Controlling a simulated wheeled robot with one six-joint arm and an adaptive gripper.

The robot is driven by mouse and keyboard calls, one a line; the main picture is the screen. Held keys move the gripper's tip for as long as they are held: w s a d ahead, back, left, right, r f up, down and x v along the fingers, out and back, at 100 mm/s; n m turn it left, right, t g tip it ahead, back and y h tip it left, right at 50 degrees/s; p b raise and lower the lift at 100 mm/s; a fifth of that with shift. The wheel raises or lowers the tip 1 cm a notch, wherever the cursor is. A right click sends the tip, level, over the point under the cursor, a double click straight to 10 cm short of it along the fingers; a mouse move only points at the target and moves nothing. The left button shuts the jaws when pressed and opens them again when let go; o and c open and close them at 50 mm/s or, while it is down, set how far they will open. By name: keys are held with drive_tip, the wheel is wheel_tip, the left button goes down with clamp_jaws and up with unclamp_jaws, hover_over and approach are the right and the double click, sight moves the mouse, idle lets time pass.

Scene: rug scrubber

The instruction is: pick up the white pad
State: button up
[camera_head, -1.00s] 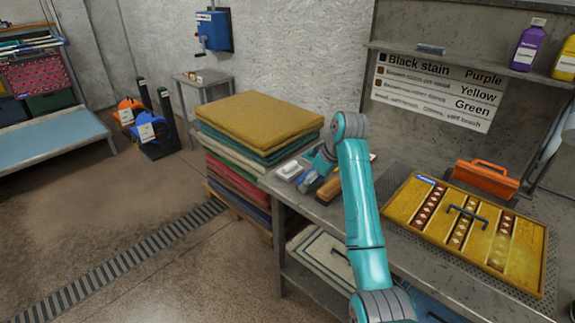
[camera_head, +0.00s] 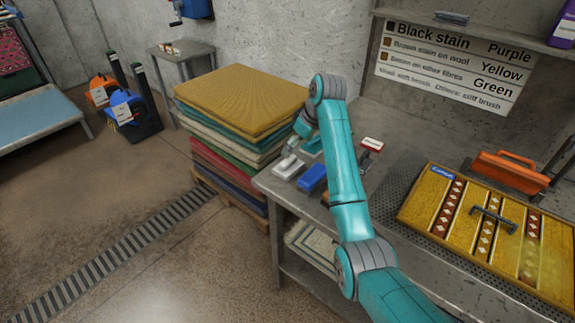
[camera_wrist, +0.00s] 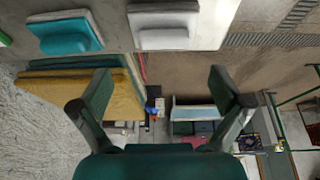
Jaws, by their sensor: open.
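The white pad (camera_head: 288,167) lies flat on the metal bench near its left edge. It also shows at the top of the wrist view (camera_wrist: 165,30), with a raised block on its base. A teal pad (camera_wrist: 65,35) lies beside it, and a blue pad (camera_head: 312,178) is on its right in the head view. My gripper (camera_head: 296,142) is just behind and above the white pad in the head view. In the wrist view my gripper (camera_wrist: 161,84) has its fingers wide apart with nothing between them. My arm hides part of the bench.
A tall stack of folded rugs (camera_head: 240,100) stands close behind and left of the pads. A stain sign (camera_head: 455,60) hangs on the wall. The floor at left is open.

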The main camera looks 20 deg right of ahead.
sight(289, 160)
drive_tip(key=shift+s+x, duration=0.1)
drive_tip(key=shift+x, duration=1.65)
drive_tip(key=shift+s+x, duration=0.15)
drive_tip(key=shift+x, duration=1.6)
drive_tip(key=shift+a, duration=0.1)
drive_tip(key=c, duration=1.2)
wheel_tip(289, 160, up, 10)
